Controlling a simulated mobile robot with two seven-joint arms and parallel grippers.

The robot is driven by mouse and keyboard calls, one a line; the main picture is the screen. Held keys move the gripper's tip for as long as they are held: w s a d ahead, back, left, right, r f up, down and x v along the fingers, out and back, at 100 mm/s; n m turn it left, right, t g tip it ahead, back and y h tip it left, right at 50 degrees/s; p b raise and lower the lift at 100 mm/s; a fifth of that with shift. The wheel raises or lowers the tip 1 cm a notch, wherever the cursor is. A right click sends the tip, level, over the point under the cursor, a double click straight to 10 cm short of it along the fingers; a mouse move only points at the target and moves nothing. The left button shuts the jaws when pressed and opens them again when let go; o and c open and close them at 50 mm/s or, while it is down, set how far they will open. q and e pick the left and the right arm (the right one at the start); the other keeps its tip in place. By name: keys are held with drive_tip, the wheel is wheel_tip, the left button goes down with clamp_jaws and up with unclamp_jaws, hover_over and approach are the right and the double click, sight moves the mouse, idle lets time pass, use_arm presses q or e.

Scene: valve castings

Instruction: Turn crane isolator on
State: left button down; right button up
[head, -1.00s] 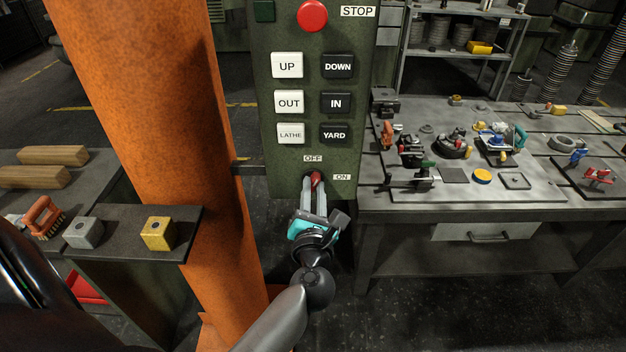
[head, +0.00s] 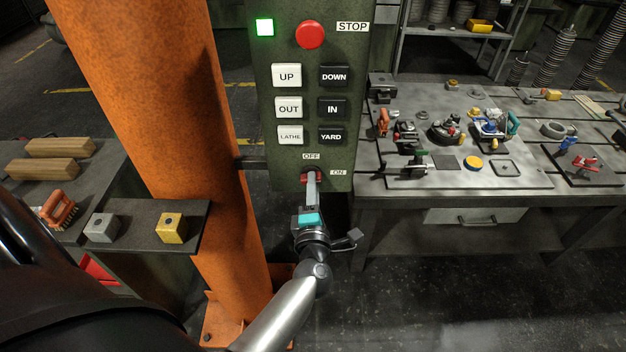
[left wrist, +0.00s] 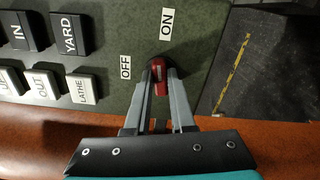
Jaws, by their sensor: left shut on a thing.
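The crane isolator is a small red knob (head: 305,177) at the bottom of the green control panel (head: 265,160), between the OFF label (head: 311,156) and the ON label (head: 338,172). My left gripper (head: 311,182) is shut on the knob, its fingers partly hiding it. In the left wrist view the red knob (left wrist: 160,87) sits between the two fingers of the left gripper (left wrist: 160,78), its pale mark in line with the ON label (left wrist: 167,23). The lamp (head: 265,27) at the panel's top left glows green. My right gripper is not in view.
A red STOP button (head: 310,34) and black and white push buttons stand above the knob. An orange column (head: 170,100) rises left of the panel. A workbench (head: 450,200) with tools and castings is at right; a shelf with two blocks (head: 135,215) is at left.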

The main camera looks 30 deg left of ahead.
use_arm(q)
drive_tip(key=shift+m+p, duration=0.5)
drive_tip(key=shift+m, duration=0.7)
drive_tip(key=c, duration=0.8)
unclamp_jaws()
drive_tip(key=shift+o, duration=0.2)
drive_tip(key=shift+d+f, duration=0.1)
